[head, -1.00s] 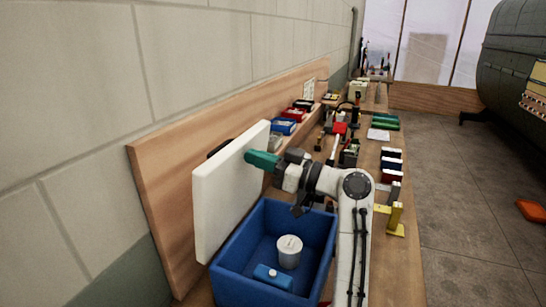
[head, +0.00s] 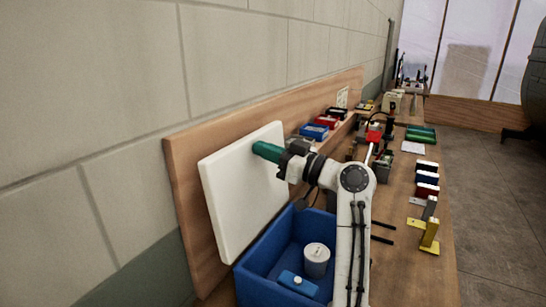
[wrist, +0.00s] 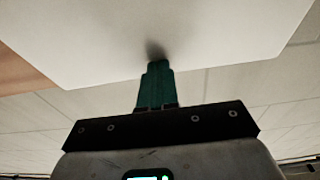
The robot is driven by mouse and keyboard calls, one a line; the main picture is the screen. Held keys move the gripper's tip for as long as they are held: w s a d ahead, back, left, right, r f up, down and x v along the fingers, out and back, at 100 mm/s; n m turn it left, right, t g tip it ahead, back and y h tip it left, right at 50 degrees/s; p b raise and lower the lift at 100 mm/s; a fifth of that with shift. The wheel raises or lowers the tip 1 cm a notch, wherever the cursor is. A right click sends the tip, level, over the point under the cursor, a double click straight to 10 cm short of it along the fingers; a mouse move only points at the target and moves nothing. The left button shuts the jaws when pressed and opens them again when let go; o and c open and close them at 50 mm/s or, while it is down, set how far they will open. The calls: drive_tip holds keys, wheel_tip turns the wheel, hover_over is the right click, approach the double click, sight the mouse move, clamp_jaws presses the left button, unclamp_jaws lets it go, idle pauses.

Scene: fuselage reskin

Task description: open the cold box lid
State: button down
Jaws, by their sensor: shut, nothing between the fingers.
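The cold box (head: 262,284) is a blue open-topped box on the bench. Its white lid (head: 235,200) stands upright along the box's left side, tilted back toward the wooden back panel. A white lidded canister (head: 316,257) and a blue container (head: 297,283) are inside the box. My gripper (head: 262,150), with green fingers, is shut and empty at the upper part of the lid's inner face. In the wrist view the green fingertips (wrist: 158,68) meet or nearly touch the white lid (wrist: 160,35); exact contact is hard to tell.
The wooden back panel (head: 186,190) stands behind the lid against the block wall. Farther along the bench are coloured bins (head: 315,131), several small blocks (head: 427,178), a yellow bracket (head: 430,236) and green trays (head: 421,134). The floor at right is clear.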

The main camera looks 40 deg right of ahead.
drive_tip(key=shift+r+p, duration=0.35)
drive_tip(key=shift+r, duration=0.2)
drive_tip(key=s+a+r+p, duration=0.3)
drive_tip(key=s+r+p, duration=0.3)
drive_tip(key=s+r, duration=0.6)
drive_tip(key=shift+s, duration=0.85)
drive_tip(key=shift+s+f, duration=0.1)
